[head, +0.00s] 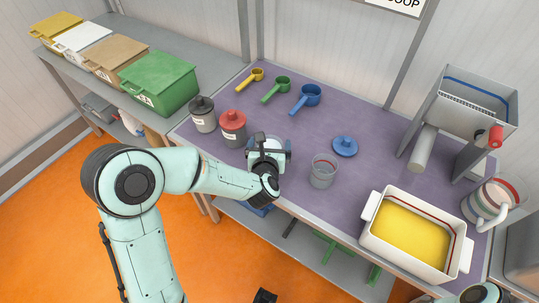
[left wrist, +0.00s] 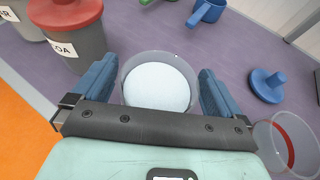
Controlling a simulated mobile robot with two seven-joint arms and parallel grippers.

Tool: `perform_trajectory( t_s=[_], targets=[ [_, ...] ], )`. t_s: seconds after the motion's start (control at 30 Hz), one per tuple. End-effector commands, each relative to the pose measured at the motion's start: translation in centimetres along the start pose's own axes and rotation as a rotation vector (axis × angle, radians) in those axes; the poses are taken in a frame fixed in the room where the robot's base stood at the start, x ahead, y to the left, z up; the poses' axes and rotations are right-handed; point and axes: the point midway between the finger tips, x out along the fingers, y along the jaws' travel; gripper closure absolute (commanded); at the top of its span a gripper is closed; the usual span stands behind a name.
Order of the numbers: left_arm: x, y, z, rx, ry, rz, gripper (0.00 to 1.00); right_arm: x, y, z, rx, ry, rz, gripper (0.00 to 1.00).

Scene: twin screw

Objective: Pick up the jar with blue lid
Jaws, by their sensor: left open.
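An open jar with white contents (left wrist: 158,88) stands on the purple table top, between the blue fingers of my left gripper (left wrist: 157,78). The gripper is open, one finger on each side of the jar; I cannot tell whether they touch it. In the head view my left gripper (head: 268,150) hides most of this jar. No lid is on it. A round blue lid with a knob (head: 345,145) lies apart on the table, right of the gripper; it also shows in the left wrist view (left wrist: 267,85). My right gripper is not clearly in view.
A jar with a red lid (head: 233,128) and one with a black lid (head: 203,114) stand close left. A clear container (head: 323,172) stands close right. Several scoops (head: 307,98) lie behind. A white tray of yellow material (head: 370,232) is at right.

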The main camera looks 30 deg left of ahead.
Motion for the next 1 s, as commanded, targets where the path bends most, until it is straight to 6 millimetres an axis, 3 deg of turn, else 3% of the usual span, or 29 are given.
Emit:
perform_trajectory(
  t_s=[0.03,0.17,0.2,0.67,0.87,1.0],
  targets=[
    [0.0,0.0,0.0,0.000,0.000,0.000,0.06,0.0,0.0,0.0,0.000,0.000,0.000,0.00],
    [0.0,0.0,0.0,0.000,0.000,0.000,0.49,0.0,0.0,0.0,0.000,0.000,0.000,0.00],
    [0.0,0.0,0.0,0.000,0.000,0.000,0.54,0.0,0.0,0.0,0.000,0.000,0.000,0.00],
    [-0.6,0.0,1.5,0.000,-0.007,0.000,0.53,-0.2,-0.1,0.0,0.000,0.001,0.000,0.00],
    [-2.0,0.0,4.9,-0.002,-0.011,0.001,0.53,-0.8,-0.3,-0.1,-0.001,0.003,-0.001,0.00],
    [-3.5,0.0,8.7,-0.004,-0.013,0.000,0.53,-1.5,-0.6,-0.1,-0.002,0.005,-0.002,0.00]
  ],
)
